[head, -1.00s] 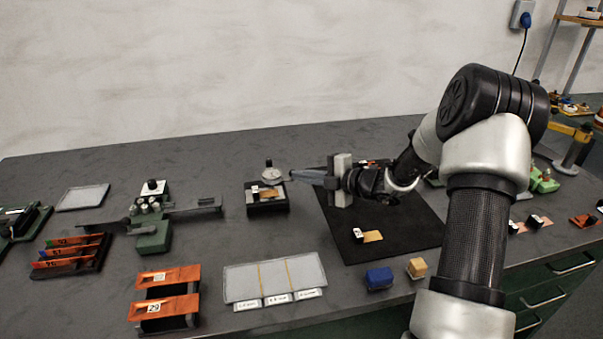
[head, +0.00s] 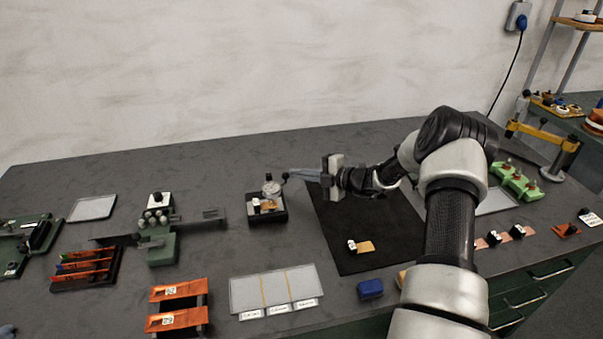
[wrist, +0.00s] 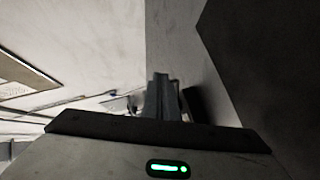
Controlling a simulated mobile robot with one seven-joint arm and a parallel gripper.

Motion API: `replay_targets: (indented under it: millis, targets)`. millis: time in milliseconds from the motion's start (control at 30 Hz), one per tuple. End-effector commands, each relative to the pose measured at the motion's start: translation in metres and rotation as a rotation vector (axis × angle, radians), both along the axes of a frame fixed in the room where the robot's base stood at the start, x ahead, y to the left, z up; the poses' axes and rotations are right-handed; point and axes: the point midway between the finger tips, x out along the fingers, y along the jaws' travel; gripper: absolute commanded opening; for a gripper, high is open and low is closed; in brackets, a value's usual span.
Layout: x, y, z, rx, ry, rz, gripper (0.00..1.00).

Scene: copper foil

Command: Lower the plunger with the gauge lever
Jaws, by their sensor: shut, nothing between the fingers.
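The thickness gauge (head: 280,217) stands on the bench left of the black mat, with a round pale dial (head: 271,189) on top. A small dark knob (head: 285,176), apparently the end of the gauge lever, shows at the dial's upper right. A copper-coloured foil piece with a black-and-white holder (head: 266,205) is at the gauge's base. My gripper (head: 291,174) is shut and empty, pointing left with its tips at the knob; contact cannot be told. The wrist view shows the closed fingers (wrist: 160,82), the gauge not clearly. The plunger is too small to make out.
The black mat (head: 340,225) lies under my arm and holds another tagged foil piece (head: 362,246). A green measuring stand (head: 161,245) is left of the gauge. Orange racks (head: 178,290), a grey three-part tray (head: 272,287) and a blue block (head: 370,288) are nearer the front edge.

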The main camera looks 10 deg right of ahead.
Motion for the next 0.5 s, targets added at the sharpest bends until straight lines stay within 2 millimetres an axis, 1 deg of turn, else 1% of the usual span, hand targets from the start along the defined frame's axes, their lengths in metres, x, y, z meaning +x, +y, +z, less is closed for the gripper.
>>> replay_targets:
  millis: [233, 500]
  targets:
    - [0.012, 0.003, 0.000, 0.000, -0.001, 0.001, 0.00]
    - [0.018, 0.005, 0.000, -0.001, -0.001, 0.000, 0.00]
